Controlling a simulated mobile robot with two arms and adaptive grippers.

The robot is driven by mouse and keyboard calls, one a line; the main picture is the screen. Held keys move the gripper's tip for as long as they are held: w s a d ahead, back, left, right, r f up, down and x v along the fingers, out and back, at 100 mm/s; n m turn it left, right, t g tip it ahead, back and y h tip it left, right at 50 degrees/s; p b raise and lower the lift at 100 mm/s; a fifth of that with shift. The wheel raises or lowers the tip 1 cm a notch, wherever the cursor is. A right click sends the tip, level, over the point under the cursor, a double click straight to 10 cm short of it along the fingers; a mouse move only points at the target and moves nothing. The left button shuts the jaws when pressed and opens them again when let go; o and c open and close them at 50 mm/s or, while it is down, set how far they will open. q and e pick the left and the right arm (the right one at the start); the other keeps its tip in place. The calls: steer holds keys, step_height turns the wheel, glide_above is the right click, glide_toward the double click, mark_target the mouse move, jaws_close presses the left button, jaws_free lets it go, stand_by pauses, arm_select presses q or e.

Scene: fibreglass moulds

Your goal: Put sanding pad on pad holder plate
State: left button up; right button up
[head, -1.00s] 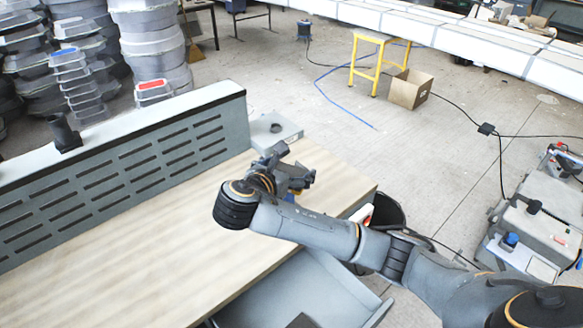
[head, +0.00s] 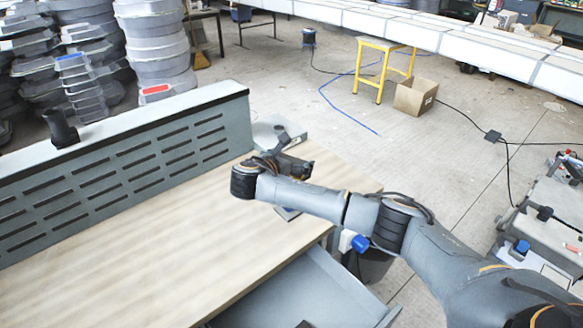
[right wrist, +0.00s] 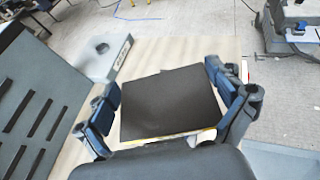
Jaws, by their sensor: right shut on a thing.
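The sanding pad (right wrist: 170,102) is a dark square with a pale edge. My right gripper (right wrist: 162,84) is shut on it, with blue-padded fingers at its left and right sides. In the head view my right gripper (head: 287,162) is over the far end of the workbench, and my arm mostly hides the pad. A light grey plate with a round hole, which looks like the pad holder plate (right wrist: 98,60), lies at the bench's far corner. The plate (head: 268,134) shows partly behind the gripper in the head view. The pad is apart from it. My left gripper is out of view.
A slotted grey panel (head: 120,165) stands along the bench's left side. The wooden bench top (head: 190,235) is largely clear. An open grey drawer (head: 300,290) juts out at the front. A bin (head: 372,268) stands beside the bench's right end.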

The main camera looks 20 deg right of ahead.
steer(key=shift+w+d+f, duration=0.2)
steer(key=shift+w+f, duration=0.4)
steer(key=shift+f, duration=0.15)
step_height(320, 180, down, 2)
steer(key=shift+f+p, duration=0.1)
steer(key=shift+p, duration=0.6)
steer(key=shift+f, duration=0.45)
steer(key=shift+f, duration=0.1)
steer(key=o, duration=0.6)
steer(key=b+v, duration=0.2)
steer(key=v, duration=1)
